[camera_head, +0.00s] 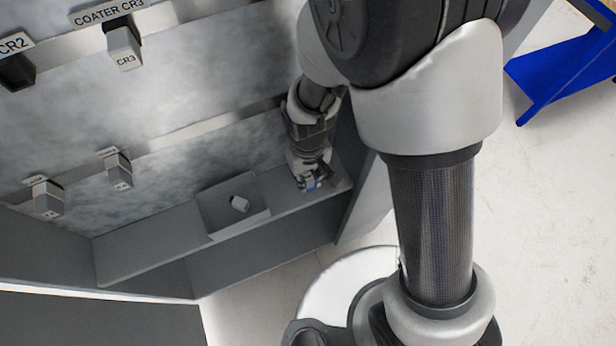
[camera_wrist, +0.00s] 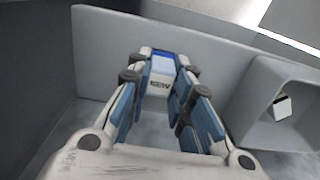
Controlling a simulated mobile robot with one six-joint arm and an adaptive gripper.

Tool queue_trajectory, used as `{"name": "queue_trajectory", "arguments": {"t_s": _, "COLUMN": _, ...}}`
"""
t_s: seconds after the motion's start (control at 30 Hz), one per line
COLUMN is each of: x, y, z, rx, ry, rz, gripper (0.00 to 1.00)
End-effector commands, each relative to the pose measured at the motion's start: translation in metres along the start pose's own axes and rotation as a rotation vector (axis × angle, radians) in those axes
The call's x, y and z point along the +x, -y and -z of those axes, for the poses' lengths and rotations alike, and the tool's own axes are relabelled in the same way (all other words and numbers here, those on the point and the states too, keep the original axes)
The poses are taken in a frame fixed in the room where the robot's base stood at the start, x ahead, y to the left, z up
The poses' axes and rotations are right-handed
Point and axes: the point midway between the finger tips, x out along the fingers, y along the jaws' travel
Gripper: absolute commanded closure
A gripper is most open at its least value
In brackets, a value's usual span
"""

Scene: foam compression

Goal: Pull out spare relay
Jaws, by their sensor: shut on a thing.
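A small white and blue block with a dark printed label, taken as the spare relay (camera_wrist: 162,82), is between the fingers of my gripper (camera_wrist: 160,92) in the wrist view. The label is too small to read surely. My gripper's blue-padded fingers are shut on its sides. In the head view my gripper (camera_head: 312,181) is low over the right end of the grey shelf (camera_head: 150,242), close to the cabinet's right wall. There the relay is mostly hidden by the fingers. I cannot tell whether it touches the shelf.
An open square bin (camera_head: 216,211) left of my gripper holds another small pale block (camera_head: 239,203). Relays hang on the rails above, including one marked CR3 (camera_head: 124,47). The cabinet's right side wall (camera_head: 364,190) is close to my gripper. A blue stand (camera_head: 562,70) is far right.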

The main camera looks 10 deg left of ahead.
Motion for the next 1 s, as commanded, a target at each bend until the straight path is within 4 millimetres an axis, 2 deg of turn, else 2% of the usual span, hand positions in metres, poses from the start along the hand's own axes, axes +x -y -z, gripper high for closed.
{"name": "queue_trajectory", "arguments": {"t_s": 1.0, "x": -0.017, "y": 0.0, "z": 0.0, "rx": 0.0, "ry": -0.001, "rz": 0.0, "gripper": 1.0}}
